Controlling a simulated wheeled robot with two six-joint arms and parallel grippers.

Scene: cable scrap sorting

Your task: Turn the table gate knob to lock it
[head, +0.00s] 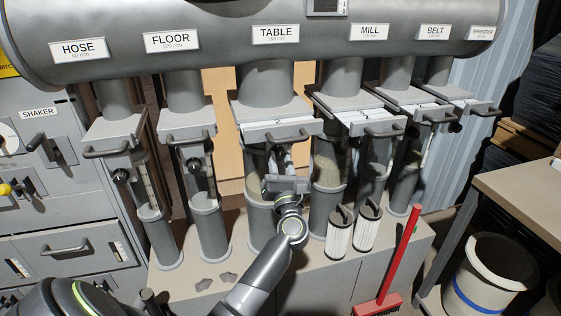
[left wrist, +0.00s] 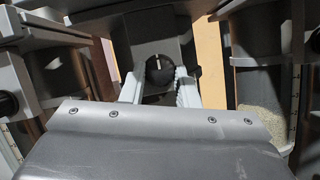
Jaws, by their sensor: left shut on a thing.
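The table gate (head: 262,132) is a grey slide plate with a front handle, under the pipe outlet labelled TABLE (head: 276,34). Its knob (left wrist: 159,72) is dark and round with a pale mark pointing roughly up in the left wrist view. My left gripper (head: 286,160) reaches up under the gate's handle; in the left wrist view its two pale fingers (left wrist: 160,84) stand on either side of the knob, shut on it. In the head view the knob is hidden by the gripper. My right gripper is not in view.
Similar gates with handles stand on both sides, under FLOOR (head: 172,41) and MILL (head: 369,32). Two pleated filters (head: 340,232) stand on the ledge to the right.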

